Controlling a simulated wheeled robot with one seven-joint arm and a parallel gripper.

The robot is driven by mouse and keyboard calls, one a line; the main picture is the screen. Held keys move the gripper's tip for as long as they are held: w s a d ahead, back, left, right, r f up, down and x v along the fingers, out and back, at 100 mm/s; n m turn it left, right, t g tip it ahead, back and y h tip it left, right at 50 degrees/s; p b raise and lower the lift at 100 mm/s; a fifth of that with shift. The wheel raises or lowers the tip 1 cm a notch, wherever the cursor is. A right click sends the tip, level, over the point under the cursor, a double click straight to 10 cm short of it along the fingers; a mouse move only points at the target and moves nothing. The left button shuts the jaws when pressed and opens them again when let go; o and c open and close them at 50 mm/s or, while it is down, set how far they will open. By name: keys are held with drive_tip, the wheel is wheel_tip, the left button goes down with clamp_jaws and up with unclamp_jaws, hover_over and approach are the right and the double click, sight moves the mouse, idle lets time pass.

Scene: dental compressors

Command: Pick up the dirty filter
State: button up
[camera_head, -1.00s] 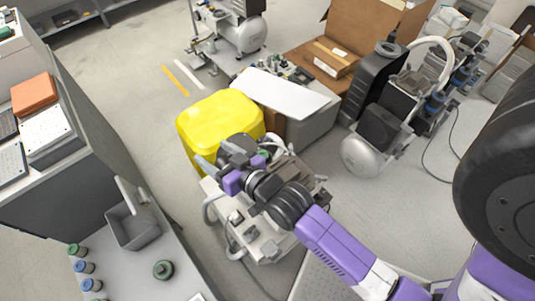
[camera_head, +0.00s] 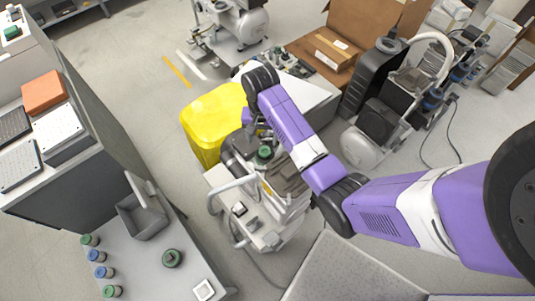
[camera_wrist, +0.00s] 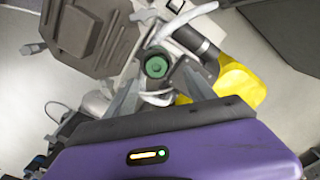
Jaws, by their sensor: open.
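A round green-topped part, which looks like the filter (camera_head: 264,153), sits on the compressor unit (camera_head: 262,232) in the middle of the head view. The wrist view shows this green top (camera_wrist: 155,67) from above, in a dark mount. I cannot tell from its look whether it is dirty. My gripper (camera_wrist: 157,80) is open, with its two grey fingers pointing toward the green part, one on each side in the picture. The fingers appear empty and above the part; contact is not visible. In the head view my arm mostly hides the gripper.
A yellow bin (camera_head: 208,122) stands right behind the compressor. Another compressor (camera_head: 368,148) stands right, near an open cardboard box (camera_head: 352,22).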

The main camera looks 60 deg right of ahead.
sight(265, 151)
drive_tip(key=shift+s+f, duration=0.15)
drive_tip(key=shift+f, duration=1)
drive_tip(key=shift+s+d+f+p, duration=0.1)
drive_tip(key=shift+d+f+p, duration=0.1)
drive_tip(key=shift+f, duration=1.2)
drive_tip(key=shift+d+f+p, duration=0.15)
drive_tip(key=shift+f+p, duration=0.05)
drive_tip(key=shift+f, duration=1.15)
drive_tip(key=shift+c, duration=0.2)
clamp_jaws()
